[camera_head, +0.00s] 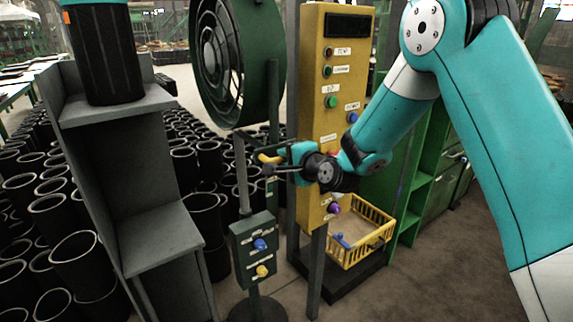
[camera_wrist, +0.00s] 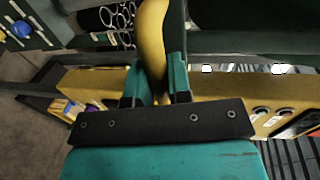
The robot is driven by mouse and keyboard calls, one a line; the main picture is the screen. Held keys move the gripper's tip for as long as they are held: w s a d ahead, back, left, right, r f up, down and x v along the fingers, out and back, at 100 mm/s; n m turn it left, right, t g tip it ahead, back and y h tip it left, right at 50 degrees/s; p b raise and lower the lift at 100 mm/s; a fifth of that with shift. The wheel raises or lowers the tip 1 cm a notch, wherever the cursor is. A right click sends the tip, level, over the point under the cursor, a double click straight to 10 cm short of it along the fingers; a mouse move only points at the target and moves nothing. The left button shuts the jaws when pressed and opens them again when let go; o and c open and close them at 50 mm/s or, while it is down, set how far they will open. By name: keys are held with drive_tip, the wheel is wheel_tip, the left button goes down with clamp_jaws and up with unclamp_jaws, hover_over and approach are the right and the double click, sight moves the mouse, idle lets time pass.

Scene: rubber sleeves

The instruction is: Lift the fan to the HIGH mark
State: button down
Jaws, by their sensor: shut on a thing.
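The big round green fan (camera_head: 237,60) with a grille hangs at the upper middle of the head view, beside a green post (camera_head: 273,112). My gripper (camera_head: 277,159) is below the fan, in front of the yellow control panel (camera_head: 312,110). It is shut on a yellow handle (camera_head: 266,158), which also shows in the wrist view (camera_wrist: 152,40) between the teal fingers (camera_wrist: 156,78). My fingers hide part of the handle. Where the handle joins the fan stand is unclear. I cannot make out the HIGH mark.
A green box (camera_head: 254,247) with blue and yellow knobs and a grey upright rod (camera_head: 242,172) stands close below my gripper. A yellow basket (camera_head: 372,232) is at lower right. A grey shelf stand (camera_head: 150,205) and many black sleeves (camera_head: 75,258) fill the left.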

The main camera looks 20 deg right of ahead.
drive_tip(key=shift+r, duration=0.8)
drive_tip(key=shift+w+r, duration=0.1)
drive_tip(key=c, duration=1.1)
unclamp_jaws()
drive_tip(key=shift+b+v, duration=5.05)
drive_tip(key=shift+v, duration=3.75)
